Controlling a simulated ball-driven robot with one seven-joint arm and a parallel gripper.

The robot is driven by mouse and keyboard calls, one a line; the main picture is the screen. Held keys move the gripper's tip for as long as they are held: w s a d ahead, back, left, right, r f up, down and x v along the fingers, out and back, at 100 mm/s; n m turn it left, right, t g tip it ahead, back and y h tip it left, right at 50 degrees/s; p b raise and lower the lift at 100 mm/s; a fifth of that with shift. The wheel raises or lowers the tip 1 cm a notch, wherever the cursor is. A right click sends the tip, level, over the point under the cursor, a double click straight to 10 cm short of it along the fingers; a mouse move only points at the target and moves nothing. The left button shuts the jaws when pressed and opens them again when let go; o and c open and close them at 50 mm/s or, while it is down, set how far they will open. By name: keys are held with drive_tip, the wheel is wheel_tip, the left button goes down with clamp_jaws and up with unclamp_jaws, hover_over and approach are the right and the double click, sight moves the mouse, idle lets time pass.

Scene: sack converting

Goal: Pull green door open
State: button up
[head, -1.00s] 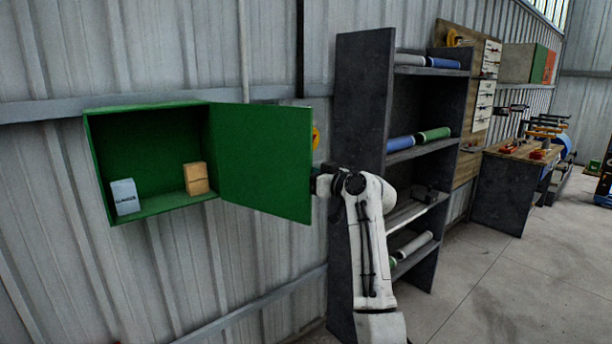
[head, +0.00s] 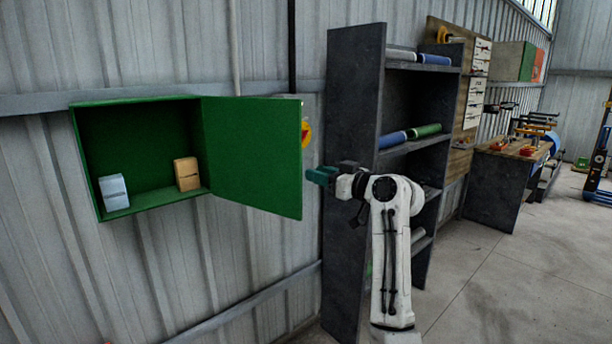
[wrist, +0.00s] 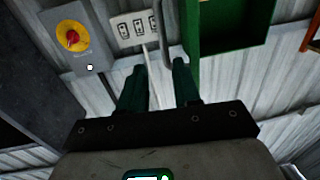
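The green door (head: 252,155) stands swung wide open to the right of its green wall cabinet (head: 160,203). The cabinet's inside is in plain view. In the wrist view the door (wrist: 191,28) shows nearly edge-on beside the cabinet (wrist: 232,48). A grey upright bar (wrist: 161,35), perhaps the door's handle, lies just beyond my fingertips. My gripper (head: 318,174) is just right of the door's free edge, apart from it. In the wrist view my gripper (wrist: 160,66) has a gap between its two teal fingers, with only the wall showing there.
A pale blue box (head: 114,192) and an orange box (head: 187,174) sit in the cabinet. A dark shelf unit (head: 350,130) with rolls stands close right of my gripper. A yellow-and-red switch (wrist: 72,37) is on the wall.

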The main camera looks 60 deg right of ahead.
drive_tip(key=shift+v, duration=1.45)
